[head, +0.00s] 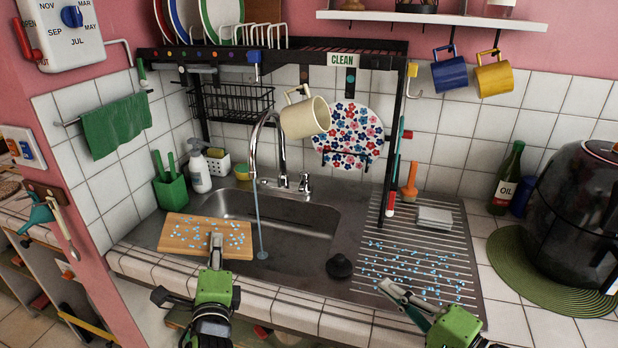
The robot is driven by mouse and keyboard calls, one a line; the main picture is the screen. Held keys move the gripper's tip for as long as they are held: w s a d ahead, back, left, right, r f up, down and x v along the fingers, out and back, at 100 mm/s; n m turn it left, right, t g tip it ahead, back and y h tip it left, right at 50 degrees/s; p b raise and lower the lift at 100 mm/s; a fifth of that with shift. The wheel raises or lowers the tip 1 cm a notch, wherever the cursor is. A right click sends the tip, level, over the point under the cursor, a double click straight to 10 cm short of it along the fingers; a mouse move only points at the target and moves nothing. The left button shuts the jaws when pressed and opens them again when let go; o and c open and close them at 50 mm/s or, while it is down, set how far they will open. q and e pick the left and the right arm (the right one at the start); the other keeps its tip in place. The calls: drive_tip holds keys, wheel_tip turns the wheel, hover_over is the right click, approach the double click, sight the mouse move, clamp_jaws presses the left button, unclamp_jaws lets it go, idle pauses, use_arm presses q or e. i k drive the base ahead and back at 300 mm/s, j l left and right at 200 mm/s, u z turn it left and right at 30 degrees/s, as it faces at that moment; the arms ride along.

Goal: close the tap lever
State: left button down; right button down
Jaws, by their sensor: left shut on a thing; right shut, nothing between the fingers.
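The silver tap (256,135) stands behind the sink with its curved spout over the basin. A thin stream of water (258,222) runs from it into the sink (320,222). A small tap lever (304,183) sits at the right of the tap's base. My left gripper (216,243) is shut on the front part of the wooden board (180,232), which lies over the left side of the sink and has blue drops on it. My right gripper (389,287) is shut and empty over the front of the ribbed drainboard, well in front of the lever.
A black stopper (339,266) lies at the sink's front right. A cream mug (305,118) hangs from the rack (300,58) above the tap. A spray bottle (199,168) and green holder (170,190) stand left. An orange brush (409,185) and sponge (435,216) are right.

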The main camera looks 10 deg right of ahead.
sight(304, 175)
drive_tip(key=i+j, duration=0.15)
drive_tip(key=i, duration=0.75)
